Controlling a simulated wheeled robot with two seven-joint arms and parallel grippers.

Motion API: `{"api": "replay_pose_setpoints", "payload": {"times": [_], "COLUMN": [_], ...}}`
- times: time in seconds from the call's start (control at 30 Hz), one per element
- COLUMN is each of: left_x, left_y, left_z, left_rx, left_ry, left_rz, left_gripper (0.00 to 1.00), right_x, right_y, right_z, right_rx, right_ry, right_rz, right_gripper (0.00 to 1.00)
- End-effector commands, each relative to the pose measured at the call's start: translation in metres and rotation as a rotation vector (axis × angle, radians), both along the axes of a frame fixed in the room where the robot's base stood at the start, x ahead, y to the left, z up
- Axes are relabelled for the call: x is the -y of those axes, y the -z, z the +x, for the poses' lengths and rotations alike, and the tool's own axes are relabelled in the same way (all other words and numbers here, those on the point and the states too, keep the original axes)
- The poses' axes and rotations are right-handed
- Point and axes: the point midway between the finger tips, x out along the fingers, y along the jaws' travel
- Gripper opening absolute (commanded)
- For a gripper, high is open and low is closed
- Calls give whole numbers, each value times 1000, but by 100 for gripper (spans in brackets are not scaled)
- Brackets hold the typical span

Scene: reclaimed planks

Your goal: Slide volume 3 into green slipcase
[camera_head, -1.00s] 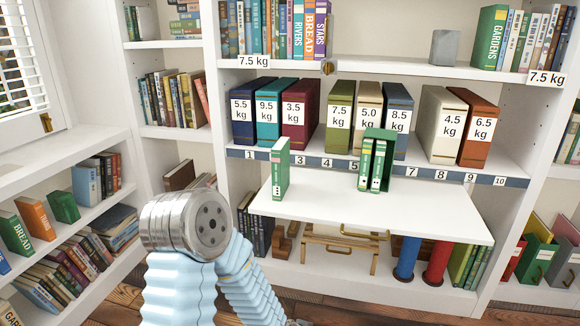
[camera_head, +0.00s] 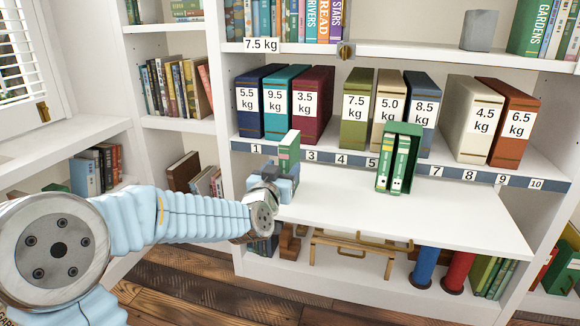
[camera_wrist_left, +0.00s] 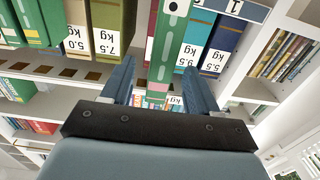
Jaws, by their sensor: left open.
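A green and white book (camera_head: 289,147), apparently volume 3, stands upright near the left end of the white pull-out board. The green slipcase (camera_head: 404,130) stands on the board to its right, with two green and white volumes (camera_head: 399,165) inside. My left gripper (camera_head: 280,181) is at the book and hides its lower part. In the left wrist view the open fingers (camera_wrist_left: 158,78) are on either side of the green book (camera_wrist_left: 166,42), with gaps visible. My right gripper is not in view.
The white board (camera_head: 350,205) is clear between book and slipcase. Behind it, weight-labelled binders (camera_head: 355,110) stand on a shelf with a numbered strip (camera_head: 342,159). A wooden rack (camera_head: 355,245) and blue and red cylinders (camera_head: 457,270) are below.

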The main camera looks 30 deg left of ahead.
Motion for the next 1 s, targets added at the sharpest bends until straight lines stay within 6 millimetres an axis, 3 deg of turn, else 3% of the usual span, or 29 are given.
{"api": "replay_pose_setpoints", "payload": {"times": [0.4, 0.67, 1.0], "left_x": [-16, -17, -16], "left_y": [3, 3, 3], "left_z": [50, 54, 54], "left_rx": [-1, -1, -1], "left_ry": [0, 1, 1], "left_rz": [1, 0, 0], "left_gripper": [60, 60, 11], "right_x": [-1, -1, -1], "right_y": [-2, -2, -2], "right_z": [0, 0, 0], "right_rx": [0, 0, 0], "right_ry": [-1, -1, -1], "right_rz": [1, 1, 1], "right_gripper": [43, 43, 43]}}
